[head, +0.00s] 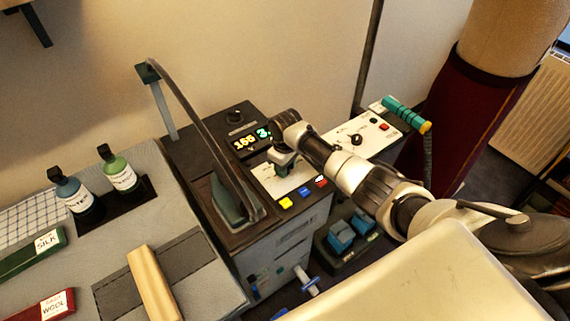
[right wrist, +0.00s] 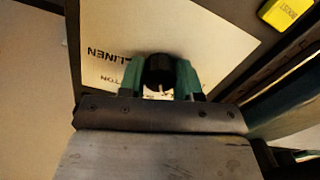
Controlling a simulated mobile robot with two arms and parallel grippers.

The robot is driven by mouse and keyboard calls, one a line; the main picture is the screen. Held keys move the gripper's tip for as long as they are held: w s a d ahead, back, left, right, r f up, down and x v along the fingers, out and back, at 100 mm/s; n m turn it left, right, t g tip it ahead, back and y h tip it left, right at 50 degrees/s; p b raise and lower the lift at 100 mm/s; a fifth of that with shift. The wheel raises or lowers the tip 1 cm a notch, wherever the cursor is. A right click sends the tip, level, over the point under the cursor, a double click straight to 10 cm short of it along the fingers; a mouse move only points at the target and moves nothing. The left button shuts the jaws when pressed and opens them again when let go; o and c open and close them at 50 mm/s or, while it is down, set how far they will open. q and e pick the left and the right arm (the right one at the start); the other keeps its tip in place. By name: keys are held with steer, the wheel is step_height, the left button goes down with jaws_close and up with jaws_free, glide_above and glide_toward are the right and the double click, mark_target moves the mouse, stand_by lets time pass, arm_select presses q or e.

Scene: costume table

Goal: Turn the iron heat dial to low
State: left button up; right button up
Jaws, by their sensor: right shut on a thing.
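The iron station (head: 290,232) stands in the middle of the head view, with a lit display (head: 250,140) and a pale dial panel (head: 262,172) on top. My right gripper (head: 284,168) reaches down onto this panel and covers the dial in the head view. In the right wrist view the dark round heat dial (right wrist: 159,72) sits between the green fingertips, and the gripper is shut on it. The panel (right wrist: 120,35) there shows "LINEN" and part of "COTTON"; the other markings and the dial's pointer are hidden or unclear. My left gripper is not in view.
The iron (head: 228,205) rests on the station's left side, its hose arching above. Yellow (head: 286,203), blue and red buttons line the panel's front edge. A second control box (head: 362,135) stands behind right. Bottles (head: 120,172) and a wooden block (head: 152,285) are on the left table.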

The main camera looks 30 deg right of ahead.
steer(key=n, duration=0.5)
steer(key=shift+n, duration=0.4)
steer(key=n, duration=0.4)
steer(key=shift+n, duration=0.4)
steer(key=shift+r, duration=0.1)
steer(key=o, duration=0.9)
step_height(320, 180, up, 11)
steer(key=shift+w+f+b, duration=0.1)
steer(key=shift+f+b, duration=0.05)
steer(key=shift+b, duration=0.3)
